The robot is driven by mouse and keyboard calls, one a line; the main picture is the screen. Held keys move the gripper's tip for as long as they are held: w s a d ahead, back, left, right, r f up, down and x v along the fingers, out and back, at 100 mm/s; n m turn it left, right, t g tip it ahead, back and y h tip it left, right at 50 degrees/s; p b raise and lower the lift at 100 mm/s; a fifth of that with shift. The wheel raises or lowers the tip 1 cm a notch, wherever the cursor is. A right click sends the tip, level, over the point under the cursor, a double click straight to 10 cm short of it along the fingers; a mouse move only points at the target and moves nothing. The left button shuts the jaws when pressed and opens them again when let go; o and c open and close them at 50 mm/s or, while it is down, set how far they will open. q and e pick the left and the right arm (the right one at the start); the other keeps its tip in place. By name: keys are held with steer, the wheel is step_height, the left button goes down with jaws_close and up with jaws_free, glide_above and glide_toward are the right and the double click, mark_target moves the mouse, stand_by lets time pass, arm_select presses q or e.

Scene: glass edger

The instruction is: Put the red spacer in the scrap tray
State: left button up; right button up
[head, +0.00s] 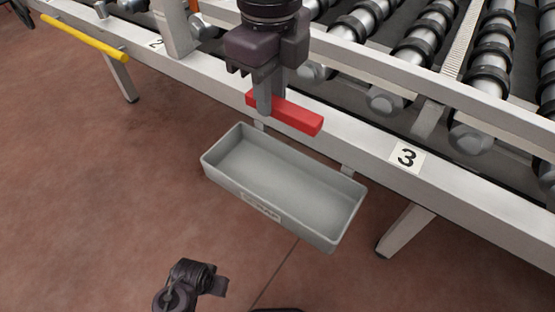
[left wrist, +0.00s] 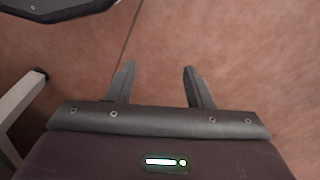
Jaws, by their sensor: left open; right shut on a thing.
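The red spacer (head: 297,117) is a long red bar. My right gripper (head: 268,100) points down and is shut on it near its left end; the other end sticks out to the right. The spacer is held above the far side of the scrap tray, in front of the white rail. The scrap tray (head: 231,183) is a grey, open rectangular box with a label on its near wall, and its inside looks empty. My left gripper (left wrist: 158,82) is open and empty in the left wrist view, over bare floor.
A roller conveyor (head: 390,65) with a white frame rail (head: 350,142) runs behind the tray, with a "3" label (head: 407,157) on it. A white leg (head: 405,230) stands right of the tray. A yellow bar (head: 85,38) is at upper left. The reddish floor at left is clear.

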step_height(320, 180, down, 5)
steer(key=s+b, duration=0.1)
steer(key=b, duration=0.4)
glide_toward(274, 184)
step_height(274, 184, down, 6)
steer(key=shift+b, duration=0.45)
steer(key=shift+f, duration=0.1)
arm_select(q)
steer(key=d+r+m+t+h, duration=0.1)
steer(key=d+r, duration=0.3)
steer(key=r, duration=0.4)
steer(key=shift+w+d+t, duration=0.2)
steer(key=shift+d+t, duration=0.05)
steer(key=shift+t, duration=0.15)
